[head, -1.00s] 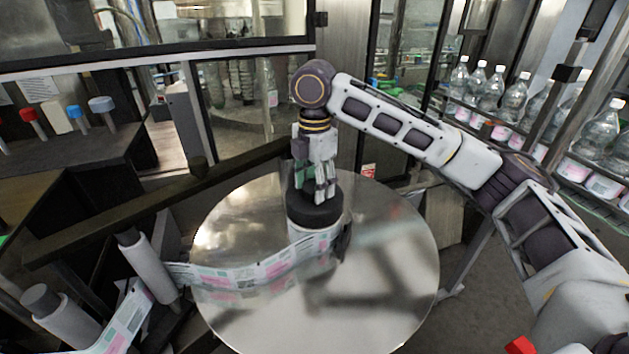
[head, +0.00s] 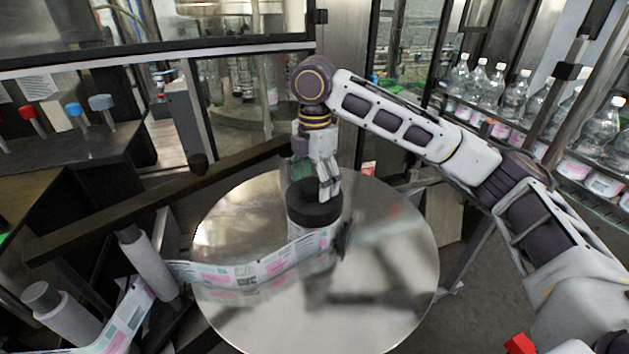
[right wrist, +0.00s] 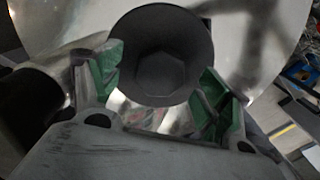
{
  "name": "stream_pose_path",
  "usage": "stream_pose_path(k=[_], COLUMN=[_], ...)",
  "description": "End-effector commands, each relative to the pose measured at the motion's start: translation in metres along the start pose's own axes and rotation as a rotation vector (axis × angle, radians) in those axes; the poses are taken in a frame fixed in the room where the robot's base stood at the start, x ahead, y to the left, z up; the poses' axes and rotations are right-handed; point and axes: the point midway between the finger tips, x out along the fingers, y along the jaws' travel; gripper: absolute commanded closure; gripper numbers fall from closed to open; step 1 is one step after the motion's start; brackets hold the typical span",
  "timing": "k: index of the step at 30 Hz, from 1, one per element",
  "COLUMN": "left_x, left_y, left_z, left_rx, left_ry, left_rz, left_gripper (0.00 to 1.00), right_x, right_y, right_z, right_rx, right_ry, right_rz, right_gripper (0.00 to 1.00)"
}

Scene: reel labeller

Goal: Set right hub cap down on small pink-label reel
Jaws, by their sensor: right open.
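The black hub cap (head: 312,209) sits on top of the small pink-label reel (head: 313,238), which stands on the round metal plate. The right wrist view shows the cap (right wrist: 162,55) from above as a dark round disc with a recess in its middle. My right gripper (head: 328,190) is just above the cap. Its green-padded fingers (right wrist: 165,95) are spread apart near the cap's lower edge in the right wrist view, with nothing gripped. The reel is mostly hidden under the cap in the right wrist view. My left gripper is not in view.
The pink-label web (head: 250,272) runs from the reel leftward to a grey roller (head: 147,265). The polished round plate (head: 390,260) is otherwise clear. A dark bar (head: 150,205) crosses behind it. Bottles (head: 515,92) stand on a rack at right.

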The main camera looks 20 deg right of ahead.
Motion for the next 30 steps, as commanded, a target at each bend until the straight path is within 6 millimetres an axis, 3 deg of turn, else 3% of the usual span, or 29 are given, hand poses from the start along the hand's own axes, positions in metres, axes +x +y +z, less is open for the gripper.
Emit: stream_pose_path(k=[30], left_x=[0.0], left_y=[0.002], left_z=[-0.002], left_rx=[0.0], left_ry=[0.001], left_rz=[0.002], left_gripper=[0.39], right_x=[-0.085], right_y=[0.0], right_z=[0.0], right_rx=[-0.001], right_ry=[0.0], right_rz=[0.003], right_gripper=[0.23])
